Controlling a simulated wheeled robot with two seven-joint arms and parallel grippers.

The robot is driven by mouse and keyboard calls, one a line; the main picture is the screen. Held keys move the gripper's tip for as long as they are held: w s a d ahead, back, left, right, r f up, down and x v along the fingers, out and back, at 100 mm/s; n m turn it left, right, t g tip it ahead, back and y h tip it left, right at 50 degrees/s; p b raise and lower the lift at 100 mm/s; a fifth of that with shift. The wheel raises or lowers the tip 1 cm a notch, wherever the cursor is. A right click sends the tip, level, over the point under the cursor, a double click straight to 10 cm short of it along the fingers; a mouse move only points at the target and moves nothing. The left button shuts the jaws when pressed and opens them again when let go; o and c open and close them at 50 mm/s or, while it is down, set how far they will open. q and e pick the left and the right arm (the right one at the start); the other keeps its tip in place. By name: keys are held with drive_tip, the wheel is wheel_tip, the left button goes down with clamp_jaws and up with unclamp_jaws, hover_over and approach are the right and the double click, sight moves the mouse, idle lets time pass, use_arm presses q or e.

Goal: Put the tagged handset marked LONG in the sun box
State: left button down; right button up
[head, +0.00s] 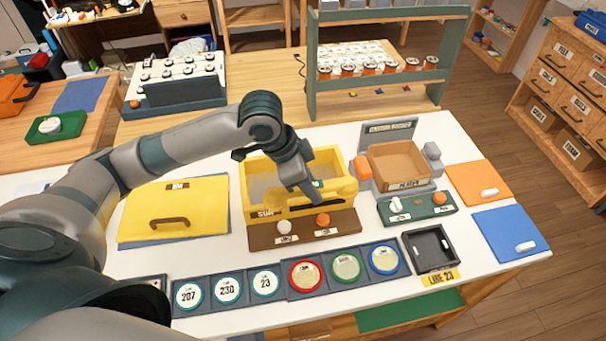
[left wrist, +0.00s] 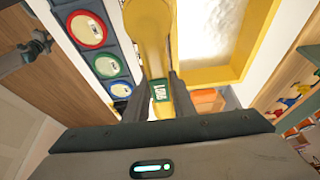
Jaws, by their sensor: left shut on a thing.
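The yellow handset (left wrist: 148,35) is held between the fingers of my left gripper (left wrist: 154,95), which is shut on it. Its green tag (left wrist: 159,90) reads LONG in the left wrist view. In the head view my left gripper (head: 314,192) is at the front right part of the yellow sun box (head: 247,172), with the handset (head: 341,188) at the front wall. The wrist view shows the box's yellow wall (left wrist: 208,76) beside the handset. I cannot tell whether handset and box touch. My right gripper is not in view.
A brown board (head: 258,238) with a white and an orange knob lies before the box. A yellow lidded panel (head: 200,222) is left, a brown tray (head: 398,155) right. Several round dials (head: 307,275) line the front edge. A black tray (head: 428,249) stands at front right.

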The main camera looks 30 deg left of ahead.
use_arm(q)
drive_tip(key=shift+w, duration=0.25)
drive_tip(key=shift+s+r, duration=0.1)
drive_tip(key=shift+s, duration=0.15)
drive_tip(key=w+a+f+p, duration=0.1)
drive_tip(key=w+a+f, duration=0.1)
drive_tip(key=a, duration=0.1)
drive_tip(key=w+a+f+p, duration=0.1)
drive_tip(key=w+a+f, duration=0.1)
drive_tip(key=w, duration=0.1)
drive_tip(key=w+a+f+p, duration=0.1)
drive_tip(key=w+a+f, duration=0.2)
drive_tip(key=shift+a, duration=0.3)
drive_tip(key=shift+f+p, duration=0.95)
drive_tip(key=shift+f, duration=1.1)
drive_tip(key=shift+f, duration=0.15)
